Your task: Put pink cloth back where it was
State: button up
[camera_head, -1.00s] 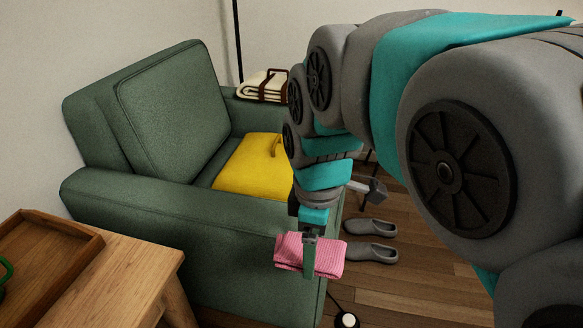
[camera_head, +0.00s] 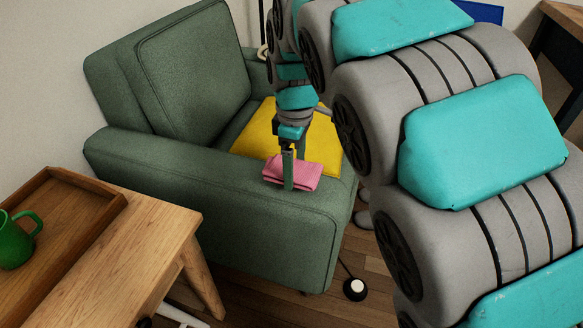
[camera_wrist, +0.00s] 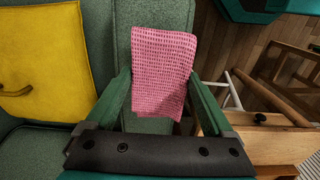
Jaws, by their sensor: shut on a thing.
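The pink cloth (camera_head: 308,176) is a folded, ribbed or waffle-textured piece. My gripper (camera_head: 288,183) is shut on it, with one green finger in front of the cloth in the head view. The cloth appears at the top of the green armchair's near armrest (camera_head: 200,172); I cannot tell whether it touches. In the wrist view the cloth (camera_wrist: 162,68) lies between the two fingers of my gripper (camera_wrist: 161,85), with green upholstery behind it.
A yellow cushion (camera_head: 256,133) lies on the armchair seat. A wooden side table (camera_head: 140,235) at the lower left carries a wooden tray (camera_head: 98,212) with a green mug (camera_head: 14,243). A round black-and-white floor switch (camera_head: 355,289) lies by the chair's front.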

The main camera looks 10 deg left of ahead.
jog(key=shift+w+a, duration=0.55)
jog(key=shift+w, duration=0.1)
jog(key=shift+w+f, duration=0.1)
jog(key=shift+f, duration=0.1)
jog(key=shift+f+p, duration=0.35)
jog(key=shift+f, duration=1.3)
